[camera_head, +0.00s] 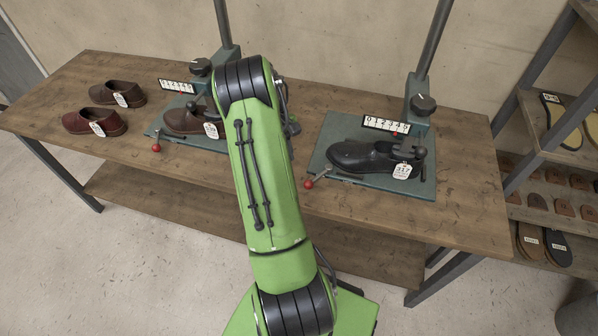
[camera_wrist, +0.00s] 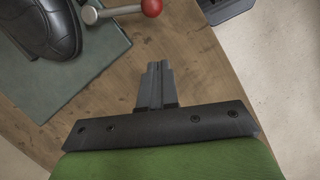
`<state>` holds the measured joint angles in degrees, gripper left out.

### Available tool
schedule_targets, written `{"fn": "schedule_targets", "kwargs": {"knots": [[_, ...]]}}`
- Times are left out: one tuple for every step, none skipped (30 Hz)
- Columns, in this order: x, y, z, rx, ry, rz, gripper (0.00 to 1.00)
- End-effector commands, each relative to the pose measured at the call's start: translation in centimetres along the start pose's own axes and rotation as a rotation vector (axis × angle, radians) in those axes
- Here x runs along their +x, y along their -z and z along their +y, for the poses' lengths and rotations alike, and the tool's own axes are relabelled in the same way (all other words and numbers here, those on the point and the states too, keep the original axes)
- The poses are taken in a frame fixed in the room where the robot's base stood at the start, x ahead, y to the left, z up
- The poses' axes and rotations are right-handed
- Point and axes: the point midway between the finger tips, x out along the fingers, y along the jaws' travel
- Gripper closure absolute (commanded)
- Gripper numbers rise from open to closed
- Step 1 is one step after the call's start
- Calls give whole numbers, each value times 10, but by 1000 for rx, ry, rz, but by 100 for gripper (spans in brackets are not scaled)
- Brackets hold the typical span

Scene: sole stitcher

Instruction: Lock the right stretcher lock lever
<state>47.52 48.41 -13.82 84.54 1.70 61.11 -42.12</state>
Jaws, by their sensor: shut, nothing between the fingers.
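The right stretcher (camera_head: 327,136) is a teal base plate with a black shoe (camera_head: 362,157) on it. Its lock lever (camera_head: 315,180) is a short metal rod with a red ball knob, at the plate's front left corner. In the wrist view the lever's red knob (camera_wrist: 152,7) shows at the top, with its rod running left to a pivot beside the plate. My gripper (camera_wrist: 158,66) is shut and empty, above the wooden bench, apart from the lever and below it in the picture. In the head view my green arm hides the gripper.
The left stretcher (camera_head: 152,131) holds a brown shoe (camera_head: 184,121) and has its own red-knobbed lever (camera_head: 156,147). Two loose shoes stand at the bench's left end. A shelf rack (camera_head: 545,155) with soles stands at the right. The bench (camera_head: 460,215) is clear right of the right plate.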

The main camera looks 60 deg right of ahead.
Motion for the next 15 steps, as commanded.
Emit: {"fn": "schedule_targets", "kwargs": {"knots": [[14, 0, -1, 0, 3, -3, 100], [21, 0, -1, 0, 2, -3, 100], [29, 0, -1, 0, 2, -2, 100], [36, 0, -1, 0, 3, -2, 100], [37, -6, 0, 4, 1, -1, 100], [40, -13, 0, 4, 1, -1, 100], [42, -18, 0, 3, 1, 0, 100], [43, -22, 0, 3, 1, 0, 100], [46, -26, 0, 3, 0, 0, 100], [47, -29, 0, 2, 0, 0, 100], [48, -31, 0, 2, 0, 0, 100], [49, -33, 0, 1, 0, 0, 100], [50, -34, 0, 1, 0, 0, 100], [50, -35, 0, 1, -1, 1, 100], [50, -35, 0, 1, -1, 1, 100]]}}
